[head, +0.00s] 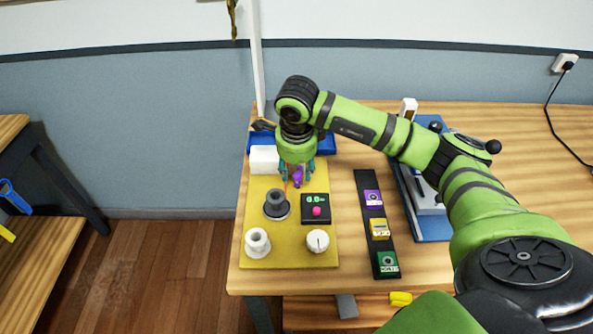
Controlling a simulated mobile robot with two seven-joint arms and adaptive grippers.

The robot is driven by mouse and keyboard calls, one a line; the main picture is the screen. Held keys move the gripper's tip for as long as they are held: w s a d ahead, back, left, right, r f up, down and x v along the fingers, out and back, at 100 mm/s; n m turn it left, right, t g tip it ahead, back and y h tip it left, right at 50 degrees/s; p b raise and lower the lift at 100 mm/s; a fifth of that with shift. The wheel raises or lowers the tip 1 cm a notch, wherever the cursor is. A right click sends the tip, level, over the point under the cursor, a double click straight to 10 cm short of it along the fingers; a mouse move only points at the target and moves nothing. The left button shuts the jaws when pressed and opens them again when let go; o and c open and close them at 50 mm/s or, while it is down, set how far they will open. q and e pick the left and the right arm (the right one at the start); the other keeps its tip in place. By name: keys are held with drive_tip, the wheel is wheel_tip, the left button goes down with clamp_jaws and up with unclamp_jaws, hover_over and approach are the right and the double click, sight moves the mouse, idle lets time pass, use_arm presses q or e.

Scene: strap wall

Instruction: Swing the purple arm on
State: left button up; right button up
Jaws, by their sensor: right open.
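The purple arm (298,178) is a small piece near the back of the yellow board (290,255). My right gripper (297,172) points down over it, with teal fingertips open on either side of the purple piece. I cannot tell whether they touch it. The gripper body hides the upper part of the purple arm and whatever it is mounted on. My left gripper is not in view.
The board also carries a dark spool (276,204), a white spool (257,242), a white dial (318,240) and a black display box (315,209). A white block (264,160) stands behind left.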

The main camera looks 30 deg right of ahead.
wheel_tip(320, 180, up, 10)
drive_tip(key=s+a, duration=0.1)
drive_tip(key=shift+s, duration=0.35)
